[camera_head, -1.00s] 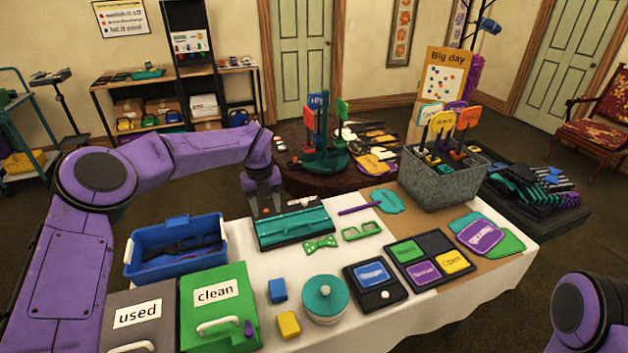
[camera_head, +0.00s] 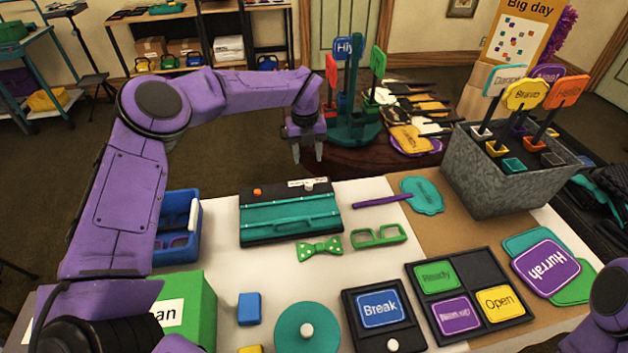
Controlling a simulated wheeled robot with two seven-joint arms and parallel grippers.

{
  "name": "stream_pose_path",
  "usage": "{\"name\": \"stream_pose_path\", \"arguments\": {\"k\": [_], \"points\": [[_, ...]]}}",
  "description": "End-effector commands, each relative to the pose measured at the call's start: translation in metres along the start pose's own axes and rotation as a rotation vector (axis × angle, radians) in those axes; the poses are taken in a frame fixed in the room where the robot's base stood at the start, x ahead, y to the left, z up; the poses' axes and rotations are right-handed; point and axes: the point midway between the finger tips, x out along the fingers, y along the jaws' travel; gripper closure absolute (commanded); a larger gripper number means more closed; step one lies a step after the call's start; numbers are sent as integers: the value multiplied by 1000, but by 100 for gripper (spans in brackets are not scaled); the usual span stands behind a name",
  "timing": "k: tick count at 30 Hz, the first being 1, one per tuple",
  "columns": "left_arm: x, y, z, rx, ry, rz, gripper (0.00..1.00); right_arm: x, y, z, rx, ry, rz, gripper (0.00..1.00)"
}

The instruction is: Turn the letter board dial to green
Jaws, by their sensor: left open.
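A black board with a teal panel (camera_head: 290,218) lies on the white-covered table. On its back strip sit a small orange knob (camera_head: 257,192) and, to the right, a small dark knob by a white label (camera_head: 301,183). I cannot tell which knob is the dial, nor read the colours on the label. My left gripper (camera_head: 308,154) points down with its two fingers apart and empty. It appears just behind the board's right end, above the table's back edge, touching nothing that I can see. My right gripper is out of view; only a purple arm part shows at lower right.
A blue bin (camera_head: 184,248) stands left. A round table with a teal sign stand (camera_head: 352,128) is behind the gripper.

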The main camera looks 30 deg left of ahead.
Motion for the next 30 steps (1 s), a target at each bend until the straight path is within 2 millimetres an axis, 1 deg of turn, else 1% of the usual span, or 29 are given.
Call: {"name": "stream_pose_path", "arguments": {"k": [2, 5, 9, 12, 15, 20, 26, 29, 30], "points": [[8, 0, 0, 0, 3, 3, 48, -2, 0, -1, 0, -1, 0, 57], [25, 1, -1, 1, 3, 5, 48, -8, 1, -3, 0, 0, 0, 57], [57, 2, 0, -1, 3, 5, 48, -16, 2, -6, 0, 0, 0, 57], [77, 2, -1, -2, 2, 3, 48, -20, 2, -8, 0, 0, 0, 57], [93, 2, 0, -3, 2, 3, 48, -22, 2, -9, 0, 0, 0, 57], [103, 2, 0, -3, 0, 1, 48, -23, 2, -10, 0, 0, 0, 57], [104, 2, 0, -2, -1, 1, 48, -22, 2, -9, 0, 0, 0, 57], [104, 2, 0, -2, -1, 1, 78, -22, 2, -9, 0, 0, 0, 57], [104, 2, 0, -2, -1, 1, 91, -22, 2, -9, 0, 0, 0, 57]]}}
